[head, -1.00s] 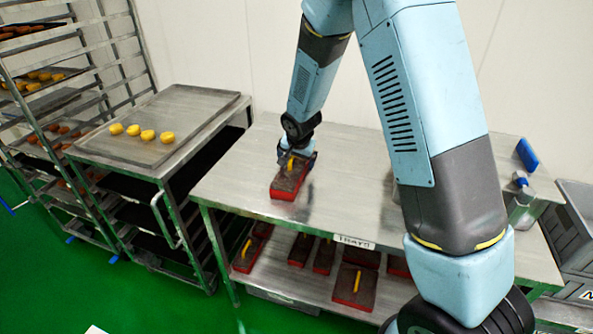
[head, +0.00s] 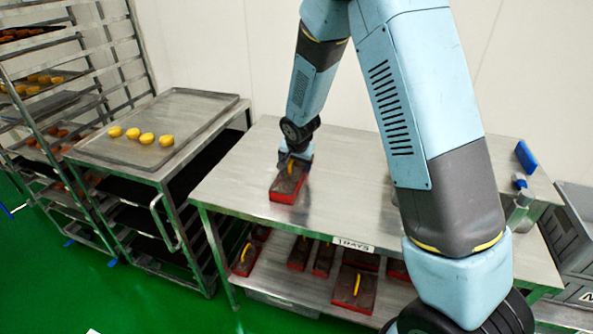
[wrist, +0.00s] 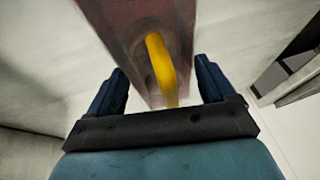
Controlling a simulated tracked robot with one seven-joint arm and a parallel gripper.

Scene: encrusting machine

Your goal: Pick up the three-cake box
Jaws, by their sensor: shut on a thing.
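A long red box (head: 288,183) with a brown top and a yellow handle is at the left part of the steel table (head: 345,200). Its cakes, if any, cannot be made out. My gripper (head: 295,158) is at the box's far end and shut on it. In the wrist view the box (wrist: 125,25) and its yellow handle (wrist: 160,62) extend away from between the two dark blue fingers (wrist: 160,88). The exact contact is hidden. I cannot tell whether the box rests on the table or is just clear of it.
Several similar red boxes (head: 354,288) lie on the shelf below. At left stand a cart with a tray (head: 190,115) of several yellow cakes and a tall rack (head: 85,65). Grey crates (head: 575,225) stand at right. The table's middle is clear.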

